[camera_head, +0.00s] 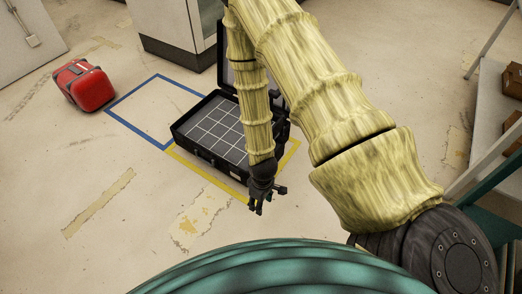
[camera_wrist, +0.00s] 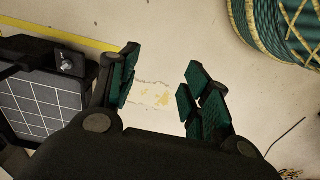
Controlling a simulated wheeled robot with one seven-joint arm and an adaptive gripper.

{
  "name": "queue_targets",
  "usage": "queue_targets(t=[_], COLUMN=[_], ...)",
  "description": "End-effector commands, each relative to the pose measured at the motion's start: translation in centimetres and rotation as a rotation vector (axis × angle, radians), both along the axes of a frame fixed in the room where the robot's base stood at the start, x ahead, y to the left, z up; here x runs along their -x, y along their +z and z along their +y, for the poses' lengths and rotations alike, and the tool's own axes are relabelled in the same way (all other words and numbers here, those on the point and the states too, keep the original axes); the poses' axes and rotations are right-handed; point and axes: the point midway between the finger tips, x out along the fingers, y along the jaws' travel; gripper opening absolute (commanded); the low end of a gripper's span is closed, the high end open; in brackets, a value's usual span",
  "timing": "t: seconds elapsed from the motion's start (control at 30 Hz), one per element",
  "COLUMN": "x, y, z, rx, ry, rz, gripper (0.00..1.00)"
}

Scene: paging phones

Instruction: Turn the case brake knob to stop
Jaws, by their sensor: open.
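The open black case (camera_head: 207,158) stands on the floor, its lid raised at the back and a white grid on its dark inner panel. In the wrist view the case (camera_wrist: 22,52) is at the left edge. A small metallic fitting (camera_wrist: 67,63) sits on its corner; I cannot tell whether this is the brake knob or which setting it shows. My gripper (camera_head: 256,207) is at the case's front right corner and hides part of it. In the wrist view my gripper (camera_wrist: 160,88) is open and empty, with bare floor between its green-padded fingers.
A red case (camera_head: 88,88) lies at the left, beside a blue taped outline (camera_head: 124,124). Yellow tape (camera_head: 195,167) runs around the black case. A cabinet (camera_head: 168,28) stands behind. Brown boxes (camera_head: 511,80) are on a shelf at right. The floor at front left is clear.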

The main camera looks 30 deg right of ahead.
Motion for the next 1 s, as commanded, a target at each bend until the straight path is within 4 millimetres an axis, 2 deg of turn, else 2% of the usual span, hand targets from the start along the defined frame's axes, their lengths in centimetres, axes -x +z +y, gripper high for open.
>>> queue_targets(t=[0.03,0.4,0.7,1.0], x=[-1.5,-10.3,-16.5,-21.4], y=[-2.0,-6.6,-8.9,-9.6], z=[-0.6,-4.9,-9.2,-13.7], rx=[0.000,0.006,0.018,0.033], ry=[0.029,0.289,0.496,0.680], rz=[-0.006,-0.018,-0.018,-0.013], gripper=[0.48,0.48,0.48,0.48])
